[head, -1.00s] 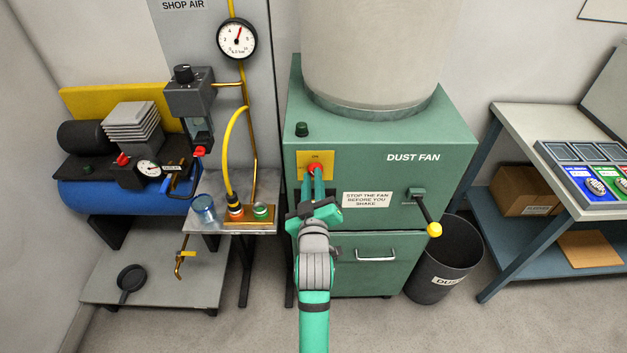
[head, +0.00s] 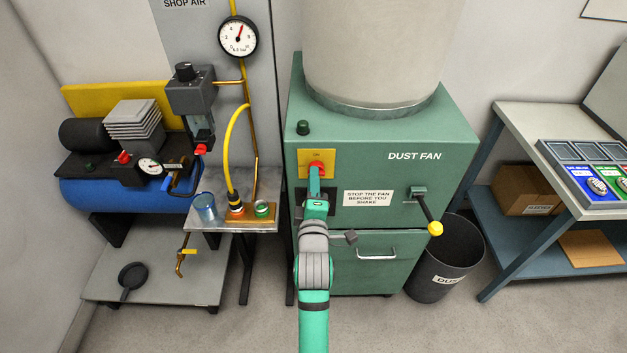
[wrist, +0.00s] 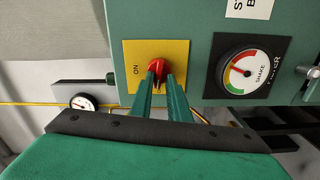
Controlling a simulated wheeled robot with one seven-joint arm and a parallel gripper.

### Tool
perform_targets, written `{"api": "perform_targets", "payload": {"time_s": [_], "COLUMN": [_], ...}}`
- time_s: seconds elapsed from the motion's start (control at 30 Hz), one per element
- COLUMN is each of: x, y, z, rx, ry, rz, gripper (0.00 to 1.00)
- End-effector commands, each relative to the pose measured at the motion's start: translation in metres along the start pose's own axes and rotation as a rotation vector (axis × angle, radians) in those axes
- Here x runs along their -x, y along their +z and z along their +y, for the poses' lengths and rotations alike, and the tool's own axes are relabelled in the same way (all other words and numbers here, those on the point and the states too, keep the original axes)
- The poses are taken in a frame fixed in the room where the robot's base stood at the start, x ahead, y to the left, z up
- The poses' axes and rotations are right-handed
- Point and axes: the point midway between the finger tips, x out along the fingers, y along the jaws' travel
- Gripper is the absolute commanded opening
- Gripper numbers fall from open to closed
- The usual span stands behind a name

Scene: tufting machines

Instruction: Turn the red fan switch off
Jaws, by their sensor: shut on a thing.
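The red fan switch (head: 316,168) is a knob on a yellow plate (head: 329,156) on the front of the green dust fan cabinet (head: 400,178). My gripper (head: 315,172) reaches it from the front, turned edge-on in the head view. In the wrist view, the two green fingers (wrist: 160,82) are shut on the red knob (wrist: 157,65), one on each side. The plate reads ON, sideways, at its left edge there. The knob's long side runs up and down in that view. The lettering by the fingertips is mostly hidden.
A shake gauge (wrist: 241,70) sits beside the plate. A yellow-tipped lever (head: 434,228) and a drawer handle (head: 376,254) stick out from the cabinet. A metal stand (head: 272,190) with a yellow hose is to the left, a bin (head: 455,265) to the right.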

Motion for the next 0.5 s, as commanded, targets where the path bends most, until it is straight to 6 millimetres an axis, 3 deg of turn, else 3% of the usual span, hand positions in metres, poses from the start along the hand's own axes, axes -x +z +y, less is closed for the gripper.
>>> {"api": "perform_targets", "payload": {"time_s": [0.03, 0.5], "x": [-0.0085, -0.0086], "y": [0.0047, 0.0031], "z": [0.0095, 0.0083], "rx": [0.031, 0.16], "ry": [0.02, 0.02], "rz": [-0.008, -0.006], "gripper": [0.0, 0.0]}}
